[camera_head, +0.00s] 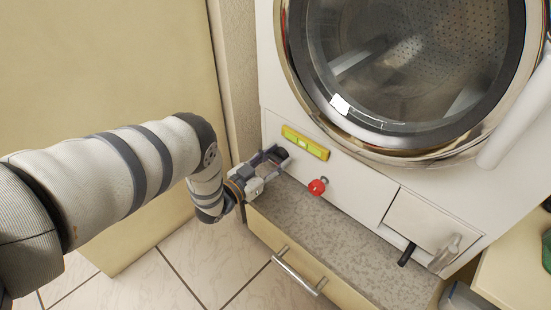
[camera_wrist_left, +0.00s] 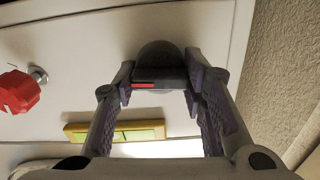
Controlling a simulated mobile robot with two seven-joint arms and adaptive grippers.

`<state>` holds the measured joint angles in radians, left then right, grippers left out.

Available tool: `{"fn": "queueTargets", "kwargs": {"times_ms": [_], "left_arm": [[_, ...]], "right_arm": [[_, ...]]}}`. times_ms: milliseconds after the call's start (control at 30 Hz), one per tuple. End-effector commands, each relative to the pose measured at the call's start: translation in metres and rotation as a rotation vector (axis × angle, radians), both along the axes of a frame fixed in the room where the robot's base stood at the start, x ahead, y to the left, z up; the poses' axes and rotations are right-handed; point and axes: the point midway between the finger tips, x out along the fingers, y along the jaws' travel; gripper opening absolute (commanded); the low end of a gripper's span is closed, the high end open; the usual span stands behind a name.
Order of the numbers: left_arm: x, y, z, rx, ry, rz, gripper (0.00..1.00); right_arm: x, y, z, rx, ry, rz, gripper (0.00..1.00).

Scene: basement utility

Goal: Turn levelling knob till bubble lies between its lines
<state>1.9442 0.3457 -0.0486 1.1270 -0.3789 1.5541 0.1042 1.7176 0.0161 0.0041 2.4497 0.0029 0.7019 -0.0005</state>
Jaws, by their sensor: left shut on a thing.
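The levelling knob (camera_wrist_left: 150,58) is dark grey and round with a red mark, on the white machine front. My left gripper (camera_wrist_left: 159,90) is shut on it, one finger at each side. In the head view my left gripper (camera_head: 274,158) reaches the lower left of the machine front and mostly hides the knob. The yellow spirit level (camera_head: 305,142) is fixed just right of the gripper. It also shows in the wrist view (camera_wrist_left: 75,131), partly behind a finger, with a green-yellow window. The bubble and its lines are too small to tell. My right gripper is not in view.
A speckled grey ledge (camera_head: 330,222) with a drawer (camera_head: 283,250) lies below. A beige panel (camera_head: 120,60) stands at left. A hatch flap (camera_head: 422,220) is at lower right.

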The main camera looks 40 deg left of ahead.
Motion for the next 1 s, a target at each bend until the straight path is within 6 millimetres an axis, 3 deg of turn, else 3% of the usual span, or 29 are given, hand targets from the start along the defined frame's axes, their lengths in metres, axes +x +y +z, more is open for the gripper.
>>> {"fn": "queueTargets", "kwargs": {"times_ms": [233, 267, 333, 367, 700, 767, 1000], "left_arm": [[-0.001, 0.001, -0.001, 0.001, 0.003, 0.001, 0.1], [-0.001, 0.001, -0.001, 0.001, 0.003, 0.001, 0.4], [-0.001, 0.0, -0.001, 0.001, 0.003, 0.001, 0.56], [-0.001, 0.0, -0.001, 0.001, 0.003, 0.001, 0.59], [-0.005, 0.001, -0.001, 0.002, 0.003, 0.001, 0.59], [-0.015, 0.002, -0.001, 0.002, 0.005, 0.001, 0.59], [-0.081, 0.007, -0.002, 0.002, 0.007, 0.003, 0.59]], "right_arm": [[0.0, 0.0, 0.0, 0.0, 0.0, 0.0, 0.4], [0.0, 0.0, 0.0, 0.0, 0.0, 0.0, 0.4], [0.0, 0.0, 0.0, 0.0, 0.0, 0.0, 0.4], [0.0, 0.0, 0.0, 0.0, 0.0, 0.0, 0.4], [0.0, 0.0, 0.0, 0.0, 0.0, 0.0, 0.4], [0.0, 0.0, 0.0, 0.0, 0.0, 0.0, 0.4], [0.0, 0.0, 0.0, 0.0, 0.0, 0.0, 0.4]]}}
